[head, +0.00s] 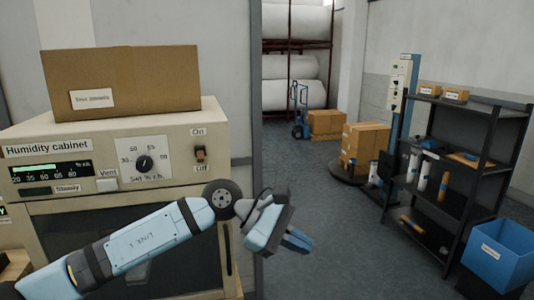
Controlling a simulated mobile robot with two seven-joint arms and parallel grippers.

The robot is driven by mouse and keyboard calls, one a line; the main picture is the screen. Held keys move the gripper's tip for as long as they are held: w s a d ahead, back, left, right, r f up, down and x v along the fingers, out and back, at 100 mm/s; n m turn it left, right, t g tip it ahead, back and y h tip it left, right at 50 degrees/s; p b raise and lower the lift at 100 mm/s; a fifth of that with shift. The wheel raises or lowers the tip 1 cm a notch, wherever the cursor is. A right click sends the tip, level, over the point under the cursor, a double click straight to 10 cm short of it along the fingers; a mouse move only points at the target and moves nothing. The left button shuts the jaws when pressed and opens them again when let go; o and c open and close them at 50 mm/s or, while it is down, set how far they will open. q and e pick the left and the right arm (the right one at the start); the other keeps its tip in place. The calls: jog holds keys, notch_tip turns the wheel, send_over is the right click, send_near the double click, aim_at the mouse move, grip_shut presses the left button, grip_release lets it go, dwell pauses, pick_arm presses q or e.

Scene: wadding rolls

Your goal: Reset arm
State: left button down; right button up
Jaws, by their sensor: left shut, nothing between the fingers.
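My left arm comes in from the lower left, and my left gripper (298,241) is shut and empty. It hangs in the air in front of the humidity cabinet's right edge, pointing right and down. The humidity cabinet (75,172) is a cream box with a lit green display, a round dial (145,162) and a brown On/Off switch (200,153). The arm hides part of its dark door. I cannot tell whether the gripper touches the cabinet. My right gripper is not in view.
A labelled cardboard box (150,82) lies on the cabinet. Right of it, a grey floor (330,205) is open. A black shelf (455,210), a blue bin (500,250), stacked cartons (365,145), a blue hand truck (300,112) and a rack of white rolls (290,67) stand beyond.

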pick_arm(q)
jog(key=s+a+f+m+t+p, duration=0.2)
jog(key=a+f+m+t, duration=0.55)
jog(key=m, duration=0.65)
jog(key=s+a+f+m+t+p, duration=0.15)
jog(key=a+f+m+t, duration=0.5)
jog(key=m+t, duration=0.7)
jog(key=s+a+f+n+g+y+p, duration=0.1)
jog(key=s+a+f+n+g+y, duration=0.3)
jog(key=s+f+n, duration=0.3)
jog(key=s+a+f+n+g+y, duration=0.3)
jog(key=s+a+f+n+y, duration=0.2)
jog(key=s+f, duration=0.6)
notch_tip(320, 180, down, 4)
jog(key=a+n, duration=0.2)
jog(key=n, duration=0.1)
jog(key=shift+s+a+f+g+p, duration=0.15)
jog(key=shift+s+a+g+p, duration=0.1)
jog(key=shift+g+p, duration=0.15)
jog(key=shift+w, duration=0.1)
